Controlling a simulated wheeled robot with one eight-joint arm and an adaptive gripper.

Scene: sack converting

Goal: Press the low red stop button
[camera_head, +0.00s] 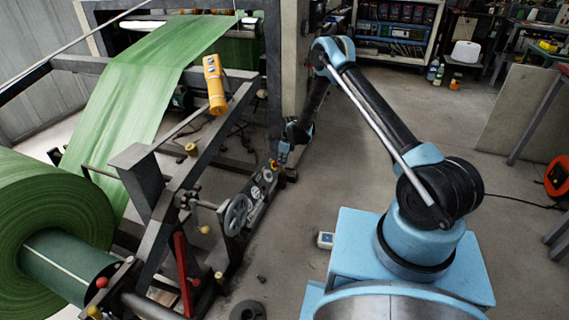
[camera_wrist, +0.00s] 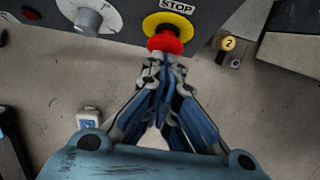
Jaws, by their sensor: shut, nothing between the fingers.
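The red stop button (camera_wrist: 165,43) sits on a yellow collar (camera_wrist: 167,22) on the grey panel, under a white STOP label (camera_wrist: 177,6) in the wrist view. My gripper (camera_wrist: 163,62) is shut and empty, its fingertips right at the button's lower edge in the picture. I cannot tell whether they touch it. In the head view my gripper (camera_head: 283,151) is low beside the upper end of the machine's control panel (camera_head: 258,192); the button is too small there to judge.
A grey rotary knob (camera_wrist: 90,20) is left of the button, and a brass knob marked 2 (camera_wrist: 227,43) is right. A green sack roll (camera_head: 45,225) and a yellow pendant (camera_head: 214,84) are at left. Floor right of the panel is mostly clear.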

